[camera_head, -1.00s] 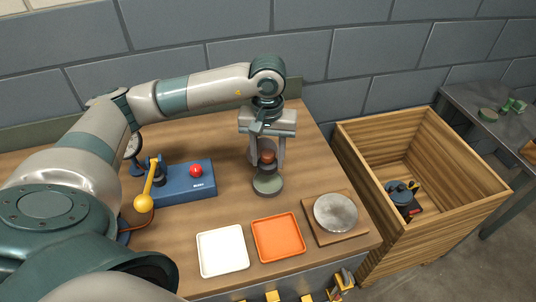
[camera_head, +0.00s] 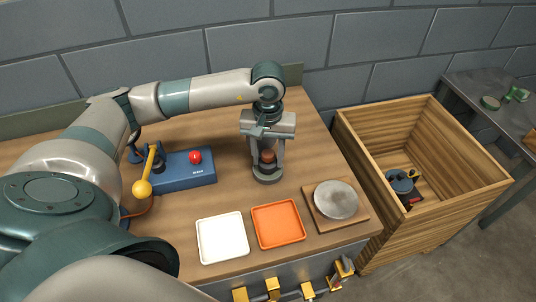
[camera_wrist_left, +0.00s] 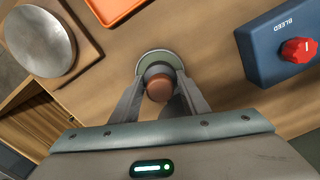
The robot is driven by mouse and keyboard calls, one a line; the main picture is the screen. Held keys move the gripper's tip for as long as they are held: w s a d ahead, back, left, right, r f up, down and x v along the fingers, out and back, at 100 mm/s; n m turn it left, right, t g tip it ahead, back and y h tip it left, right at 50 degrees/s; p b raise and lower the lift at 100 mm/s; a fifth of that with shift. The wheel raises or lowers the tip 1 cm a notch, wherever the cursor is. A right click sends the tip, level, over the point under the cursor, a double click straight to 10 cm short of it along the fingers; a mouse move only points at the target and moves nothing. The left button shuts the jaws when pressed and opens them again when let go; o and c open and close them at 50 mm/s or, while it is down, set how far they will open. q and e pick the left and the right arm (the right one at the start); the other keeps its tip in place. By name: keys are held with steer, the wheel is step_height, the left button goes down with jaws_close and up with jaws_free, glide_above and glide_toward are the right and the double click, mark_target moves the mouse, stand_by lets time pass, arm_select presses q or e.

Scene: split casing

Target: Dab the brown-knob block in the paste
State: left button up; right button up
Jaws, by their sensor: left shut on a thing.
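The brown-knob block (camera_head: 268,156) is between the fingers of my left gripper (camera_head: 267,162), which is shut on it. Its round brown knob (camera_wrist_left: 159,88) points up toward the palm in the left wrist view. Below the fingers is a low round dish with a grey-green top (camera_head: 267,178), which I take for the paste. It also shows as a pale-rimmed ring around the block in the left wrist view (camera_wrist_left: 148,56). The block's grey lower body is at the dish, covering most of its middle; I cannot tell whether it touches the paste. My right gripper is not in view.
A blue box with a red button (camera_head: 188,170) and a yellow-balled lever (camera_head: 143,188) are left. A white tray (camera_head: 222,238), an orange tray (camera_head: 278,224) and a grey disc on a board (camera_head: 336,200) are in front. A wooden crate (camera_head: 440,206) stands right.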

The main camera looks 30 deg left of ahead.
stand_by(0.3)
arm_select(q)
steer(key=shift+f+b, duration=0.45)
steer(key=shift+b, duration=0.1)
stand_by(0.8)
steer(key=shift+s+a+f+b, duration=0.1)
steer(key=shift+a+f+b, duration=0.3)
steer(key=shift+b, duration=0.15)
stand_by(0.8)
